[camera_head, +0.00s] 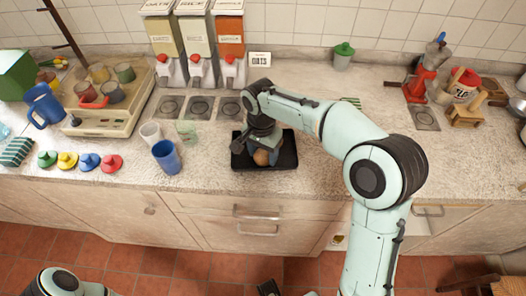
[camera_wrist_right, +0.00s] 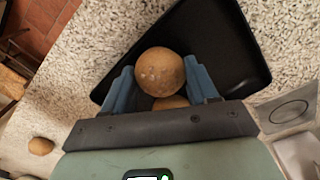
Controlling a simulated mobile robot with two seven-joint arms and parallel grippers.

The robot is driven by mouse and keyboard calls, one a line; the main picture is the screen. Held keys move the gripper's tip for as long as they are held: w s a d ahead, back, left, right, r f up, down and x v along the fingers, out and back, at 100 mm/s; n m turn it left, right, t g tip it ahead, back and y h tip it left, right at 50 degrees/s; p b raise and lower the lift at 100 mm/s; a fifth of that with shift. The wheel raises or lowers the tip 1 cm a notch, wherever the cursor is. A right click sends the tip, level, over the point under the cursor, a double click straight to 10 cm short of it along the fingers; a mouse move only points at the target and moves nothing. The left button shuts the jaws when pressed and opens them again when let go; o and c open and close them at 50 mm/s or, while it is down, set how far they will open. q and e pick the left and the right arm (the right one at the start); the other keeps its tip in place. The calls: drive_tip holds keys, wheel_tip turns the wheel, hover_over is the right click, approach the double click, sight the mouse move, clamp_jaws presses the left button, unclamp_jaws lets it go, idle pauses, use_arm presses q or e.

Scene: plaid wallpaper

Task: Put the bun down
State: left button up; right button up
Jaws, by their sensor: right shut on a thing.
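My right gripper (camera_head: 264,146) is over the black tray (camera_head: 290,160) on the counter, pointing down. In the right wrist view its blue fingers (camera_wrist_right: 160,82) are shut on a round brown bun (camera_wrist_right: 160,72). The bun also shows under the gripper in the head view (camera_head: 261,157). Another brown round surface (camera_wrist_right: 170,103) shows partly behind it, between the fingers and mostly hidden. The black tray (camera_wrist_right: 225,40) lies below. Whether the held bun touches the tray cannot be told. My left gripper is not in view; only part of that arm shows at the lower left.
Another bun-like item (camera_wrist_right: 40,146) lies on the counter, left of the tray in the wrist view. A blue cup (camera_head: 166,157) and a clear green glass (camera_head: 187,131) stand left of the tray. Dispensers (camera_head: 197,45) stand behind. The counter right of my right arm has bare room.

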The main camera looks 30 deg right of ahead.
sight(262, 152)
drive_tip(key=o, duration=0.8)
drive_tip(key=shift+f, duration=0.1)
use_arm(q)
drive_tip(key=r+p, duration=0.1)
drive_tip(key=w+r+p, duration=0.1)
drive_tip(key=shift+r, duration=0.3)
use_arm(e)
drive_tip(key=r, duration=1.2)
drive_tip(key=shift+w+a+r, duration=0.15)
drive_tip(key=shift+w, duration=0.05)
